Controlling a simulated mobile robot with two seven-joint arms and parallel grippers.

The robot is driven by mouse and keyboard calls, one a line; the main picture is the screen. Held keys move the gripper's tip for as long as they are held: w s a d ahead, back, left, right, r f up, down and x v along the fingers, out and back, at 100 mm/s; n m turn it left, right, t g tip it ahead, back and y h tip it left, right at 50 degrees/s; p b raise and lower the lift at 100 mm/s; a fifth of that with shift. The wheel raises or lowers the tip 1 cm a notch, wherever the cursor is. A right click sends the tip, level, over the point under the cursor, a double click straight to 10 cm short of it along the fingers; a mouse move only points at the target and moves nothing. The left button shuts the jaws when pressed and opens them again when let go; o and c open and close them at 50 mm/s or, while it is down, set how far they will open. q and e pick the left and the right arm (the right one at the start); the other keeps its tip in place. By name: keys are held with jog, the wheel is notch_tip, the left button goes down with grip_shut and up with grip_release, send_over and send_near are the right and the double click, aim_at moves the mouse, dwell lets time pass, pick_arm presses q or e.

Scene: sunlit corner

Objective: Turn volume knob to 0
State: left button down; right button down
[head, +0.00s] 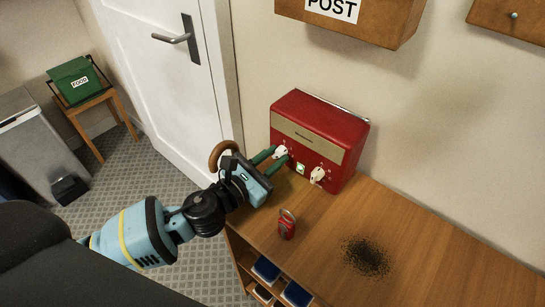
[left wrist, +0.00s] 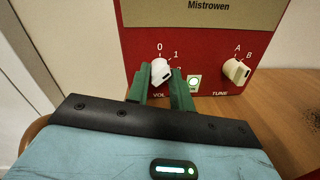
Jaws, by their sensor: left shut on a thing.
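The red radio (head: 318,135) stands on the wooden cabinet against the wall. Its white volume knob (left wrist: 161,72) sits above the "VOL" label, with 0 above it and 1 to its upper right. A dark mark shows on the knob's lower right face; I cannot tell its exact setting. My left gripper (head: 277,155) reaches the radio's front from the left. Its green fingers (left wrist: 160,88) are shut on the volume knob, one on each side, and hide part of the scale. My right gripper is not in view.
The white tune knob (left wrist: 236,71) is to the right, past a small lit green-white panel (left wrist: 193,83). A wooden post box (head: 350,25) hangs above.

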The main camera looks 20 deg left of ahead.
pick_arm(q)
jog(key=n, duration=0.3)
jog(key=shift+p, duration=0.3)
jog(key=n, duration=0.2)
jog(key=shift+n, duration=0.3)
jog(key=shift+n+p, duration=0.45)
jog(key=shift+n, duration=1.35)
jog(key=c, duration=1.2)
grip_release()
jog(key=shift+c, duration=0.2)
